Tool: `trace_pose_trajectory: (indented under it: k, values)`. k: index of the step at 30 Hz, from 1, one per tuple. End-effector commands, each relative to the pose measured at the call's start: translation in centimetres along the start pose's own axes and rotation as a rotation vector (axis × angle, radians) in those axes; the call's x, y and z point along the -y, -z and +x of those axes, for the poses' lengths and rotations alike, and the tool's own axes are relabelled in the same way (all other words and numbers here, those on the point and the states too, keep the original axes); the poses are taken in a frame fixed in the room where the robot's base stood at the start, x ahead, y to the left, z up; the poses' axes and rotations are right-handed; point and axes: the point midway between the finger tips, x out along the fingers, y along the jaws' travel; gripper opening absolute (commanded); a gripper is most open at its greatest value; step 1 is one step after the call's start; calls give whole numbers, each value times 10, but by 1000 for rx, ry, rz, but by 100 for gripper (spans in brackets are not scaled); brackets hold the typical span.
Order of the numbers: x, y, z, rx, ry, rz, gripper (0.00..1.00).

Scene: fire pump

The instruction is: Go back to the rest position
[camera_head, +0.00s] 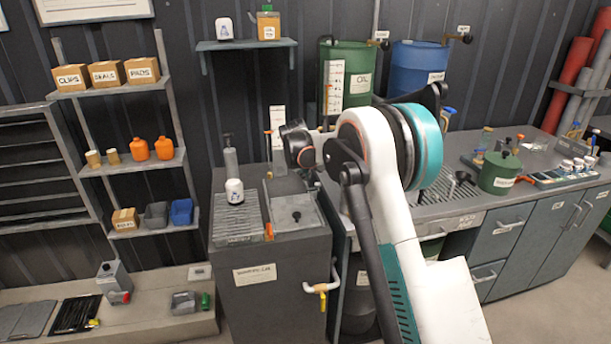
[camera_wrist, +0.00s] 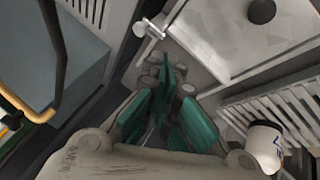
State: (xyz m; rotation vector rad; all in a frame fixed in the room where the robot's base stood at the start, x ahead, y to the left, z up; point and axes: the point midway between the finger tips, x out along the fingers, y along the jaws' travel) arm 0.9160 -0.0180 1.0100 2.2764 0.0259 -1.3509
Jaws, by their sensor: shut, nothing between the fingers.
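My gripper (camera_wrist: 165,95) shows in the wrist view with its green-padded fingers together and nothing between them. It hangs over the grey bench unit (camera_head: 270,255), beside the light grey lid (camera_wrist: 225,40) with a dark knob. The slatted rack (camera_wrist: 285,108) and the white bottle (camera_wrist: 265,142) are to its right in that view. In the head view my arm rises through the middle and bends left over this unit. The fingers cannot be made out there.
The white bottle (camera_head: 234,191) stands on the slatted drainer. A green OIL drum (camera_head: 350,72) and a blue drum (camera_head: 418,72) stand behind my arm. A green pot (camera_head: 499,173) is on the right counter. Shelves with boxes (camera_head: 107,75) are at left.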

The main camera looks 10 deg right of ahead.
Motion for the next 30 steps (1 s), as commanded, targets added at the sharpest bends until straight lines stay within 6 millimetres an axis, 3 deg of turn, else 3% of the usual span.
trace_pose_trajectory:
  k: [3,16,19,23,30]
  values:
    - [-1,0,-10,0,0,1,0]
    - [-1,-1,-14,0,-1,1,0]
    - [-2,-2,-23,-1,2,6,0]
    - [-7,-10,-54,-8,11,26,0]
    - [-14,-42,-140,-27,40,88,0]
